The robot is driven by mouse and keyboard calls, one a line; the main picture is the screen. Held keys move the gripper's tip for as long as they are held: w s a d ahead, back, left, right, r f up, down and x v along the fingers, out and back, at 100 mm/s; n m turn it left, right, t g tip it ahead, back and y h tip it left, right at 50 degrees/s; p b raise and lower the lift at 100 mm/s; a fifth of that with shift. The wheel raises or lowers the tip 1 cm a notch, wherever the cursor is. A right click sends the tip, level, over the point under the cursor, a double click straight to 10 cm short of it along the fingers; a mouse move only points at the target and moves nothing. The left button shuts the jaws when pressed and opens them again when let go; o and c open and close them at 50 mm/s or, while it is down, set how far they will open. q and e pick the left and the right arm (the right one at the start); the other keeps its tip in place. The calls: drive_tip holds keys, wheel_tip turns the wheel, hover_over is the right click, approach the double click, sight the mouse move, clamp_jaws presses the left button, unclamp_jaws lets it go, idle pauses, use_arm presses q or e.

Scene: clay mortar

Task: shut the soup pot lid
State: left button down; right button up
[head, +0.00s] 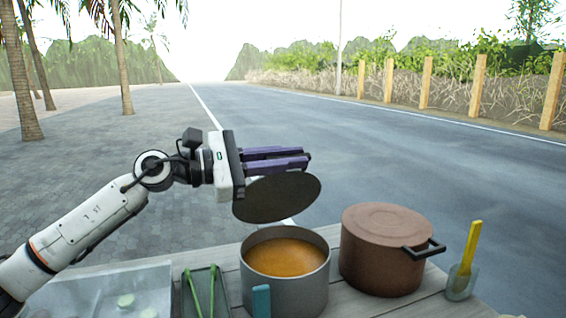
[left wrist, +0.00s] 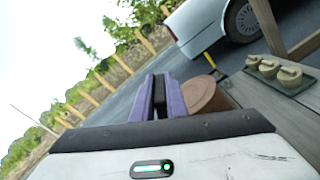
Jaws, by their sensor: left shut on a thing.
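The soup pot (head: 287,293) is grey, stands open on the table and holds orange soup (head: 287,257). A dark round lid (head: 276,200) hangs in the air above the pot, apart from its rim and slightly tilted. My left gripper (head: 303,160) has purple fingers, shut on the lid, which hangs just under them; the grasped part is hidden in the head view. In the left wrist view the fingers (left wrist: 159,92) lie close together with a dark strip between them; the lid's disc cannot be made out there. My right gripper is not in view.
A brown lidded pot (head: 380,255) with a dark handle stands right of the soup pot. A cup (head: 461,283) with a yellow utensil (head: 472,245) is farther right. Left are a dark tray with green sticks (head: 211,292) and a clear container (head: 100,297). The left wrist view shows a parked car (left wrist: 215,22).

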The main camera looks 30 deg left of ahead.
use_arm(q)
drive_tip(key=shift+s+d+f+m+b, duration=0.3)
drive_tip(key=shift+s+d+f+b, duration=0.05)
drive_tip(key=shift+s+d+f, duration=0.1)
drive_tip(key=c, duration=1.8)
unclamp_jaws()
drive_tip(key=shift+o, duration=0.2)
drive_tip(key=shift+r, duration=0.1)
